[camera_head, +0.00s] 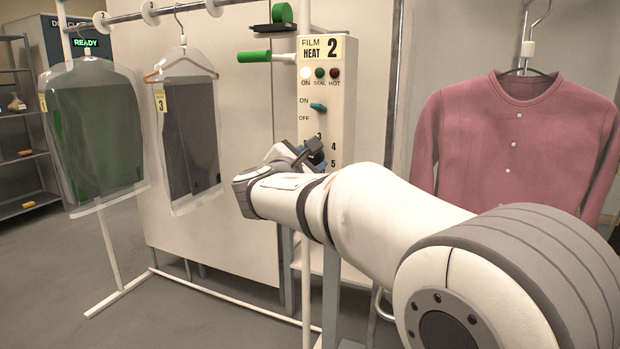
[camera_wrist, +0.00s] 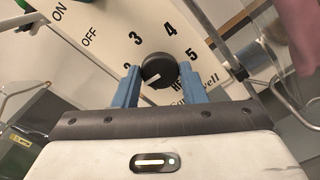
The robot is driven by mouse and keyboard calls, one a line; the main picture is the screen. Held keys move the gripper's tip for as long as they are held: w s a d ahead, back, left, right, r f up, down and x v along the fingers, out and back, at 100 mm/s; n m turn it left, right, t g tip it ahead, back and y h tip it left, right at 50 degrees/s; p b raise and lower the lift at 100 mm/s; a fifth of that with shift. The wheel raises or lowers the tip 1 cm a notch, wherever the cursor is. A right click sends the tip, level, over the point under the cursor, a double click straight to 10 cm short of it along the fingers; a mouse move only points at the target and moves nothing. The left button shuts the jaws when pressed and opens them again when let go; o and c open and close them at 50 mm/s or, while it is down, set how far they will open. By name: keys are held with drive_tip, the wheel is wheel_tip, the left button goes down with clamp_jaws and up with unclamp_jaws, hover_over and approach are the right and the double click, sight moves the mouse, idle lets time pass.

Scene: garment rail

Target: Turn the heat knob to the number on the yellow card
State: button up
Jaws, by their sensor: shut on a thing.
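The yellow card (camera_head: 337,50) at the top of the heat panel reads "FILM HEAT 2" in the head view. The heat knob (camera_wrist: 163,67) is round and black with a white mark. In the wrist view this mark lies toward the knob's lower left, away from the printed 3, 4 and 5. Which number it meets I cannot tell. My gripper (camera_wrist: 157,78) is shut on the knob, one blue finger on each side. In the head view my gripper (camera_head: 302,157) is at the panel's lower part and covers part of the dial.
The panel (camera_head: 342,100) has ON, SEAL and HOT lamps and a blue ON/OFF switch (camera_head: 318,107) above the dial. A green-handled lever (camera_head: 254,56) sticks out left. Bagged garments (camera_head: 190,130) hang left; a pink cardigan (camera_head: 515,150) hangs close on the right.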

drive_tip(key=m+b, duration=0.3)
drive_tip(key=shift+f, duration=0.2)
drive_tip(key=shift+r+m+b, duration=0.1)
drive_tip(key=shift+m+b, duration=0.4)
drive_tip(key=shift+b, duration=0.15)
drive_tip(key=shift+r, duration=0.1)
drive_tip(key=o, duration=1)
drive_tip(key=shift+c, duration=0.2)
drive_tip(key=v, duration=0.8)
drive_tip(key=shift+p, duration=0.35)
drive_tip(key=shift+w, duration=0.1)
